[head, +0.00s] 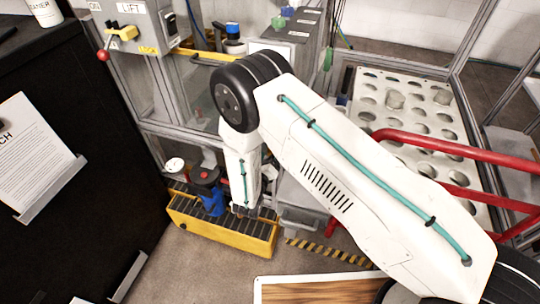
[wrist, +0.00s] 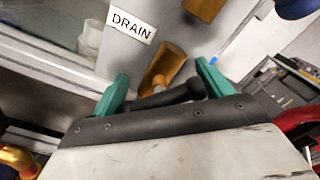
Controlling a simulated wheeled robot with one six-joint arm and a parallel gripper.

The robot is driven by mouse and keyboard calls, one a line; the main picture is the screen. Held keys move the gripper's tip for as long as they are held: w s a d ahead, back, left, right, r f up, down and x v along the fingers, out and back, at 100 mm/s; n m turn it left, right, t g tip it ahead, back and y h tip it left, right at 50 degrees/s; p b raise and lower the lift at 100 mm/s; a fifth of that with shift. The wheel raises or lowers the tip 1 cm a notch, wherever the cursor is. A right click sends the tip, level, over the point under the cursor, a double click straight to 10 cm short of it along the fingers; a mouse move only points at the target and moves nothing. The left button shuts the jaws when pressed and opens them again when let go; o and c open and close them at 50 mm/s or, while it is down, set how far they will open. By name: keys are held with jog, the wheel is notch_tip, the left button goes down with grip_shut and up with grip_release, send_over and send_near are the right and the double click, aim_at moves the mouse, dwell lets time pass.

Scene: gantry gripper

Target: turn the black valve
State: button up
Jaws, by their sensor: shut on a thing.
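The black valve (wrist: 172,97) shows in the wrist view as a dark bar-like handle in front of an orange-brown fitting (wrist: 167,62). It is below a white label reading DRAIN (wrist: 131,22). My gripper (wrist: 163,84) has teal fingers, one on each side of the handle, and is shut on it. The gripper's dark front edge covers part of the handle. In the head view my arm reaches down beside the frame, and I cannot make out the valve or the fingertips there.
A yellow bin with a black slatted top (head: 221,236) stands on the floor by the frame. A LIFT control box (head: 140,27) is at upper left. Red rails (head: 450,146) and a perforated white plate (head: 413,101) are at right.

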jog(key=o, duration=0.7)
jog(key=shift+a, duration=0.1)
jog(key=v, duration=0.7)
jog(key=shift+s+a, duration=0.1)
jog(key=shift+s, duration=0.25)
